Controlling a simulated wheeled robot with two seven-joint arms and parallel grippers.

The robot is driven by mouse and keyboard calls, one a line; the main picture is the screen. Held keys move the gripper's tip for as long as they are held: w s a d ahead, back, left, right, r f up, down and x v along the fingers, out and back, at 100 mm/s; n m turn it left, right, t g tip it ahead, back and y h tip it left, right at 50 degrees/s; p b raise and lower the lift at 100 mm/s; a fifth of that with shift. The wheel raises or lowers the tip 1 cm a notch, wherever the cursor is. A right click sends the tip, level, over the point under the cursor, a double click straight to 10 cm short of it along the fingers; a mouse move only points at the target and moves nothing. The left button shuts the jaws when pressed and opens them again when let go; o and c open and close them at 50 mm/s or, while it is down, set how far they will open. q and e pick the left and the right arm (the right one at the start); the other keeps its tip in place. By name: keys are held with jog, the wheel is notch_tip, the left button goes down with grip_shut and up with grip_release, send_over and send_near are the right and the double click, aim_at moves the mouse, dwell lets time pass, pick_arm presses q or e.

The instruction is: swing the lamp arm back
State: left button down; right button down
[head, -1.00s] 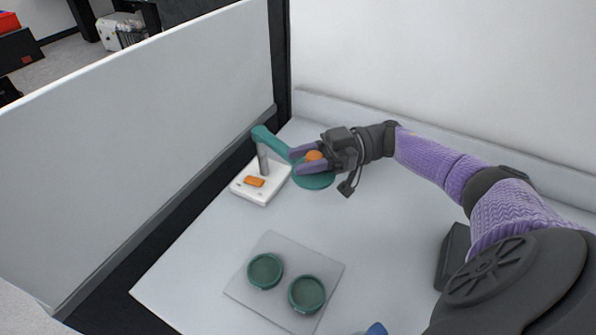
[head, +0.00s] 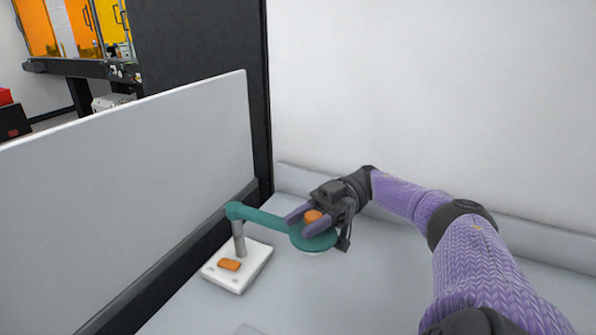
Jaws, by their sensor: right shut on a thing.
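The teal lamp arm (head: 264,217) reaches right from the top of a grey post (head: 239,238) to a round teal lamp head (head: 322,240). The post stands on a white base (head: 251,266) with an orange switch (head: 229,265). An orange knob (head: 313,216) stands on top of the lamp head. My right gripper (head: 303,224) comes in from the right and is shut on the orange knob, with purple fingers on either side of it. The fingers partly hide the knob and lamp head. My left gripper is not in view.
A grey partition (head: 130,205) runs along the left, close to the lamp base. A white wall (head: 430,110) stands behind the table (head: 385,295), with a low ledge at its foot. The table to the right of the base is clear, apart from my right arm above it.

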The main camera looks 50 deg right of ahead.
jog(key=c, duration=0.6)
grip_release()
jog(key=shift+o, duration=1.4)
jog(key=shift+d, duration=0.1)
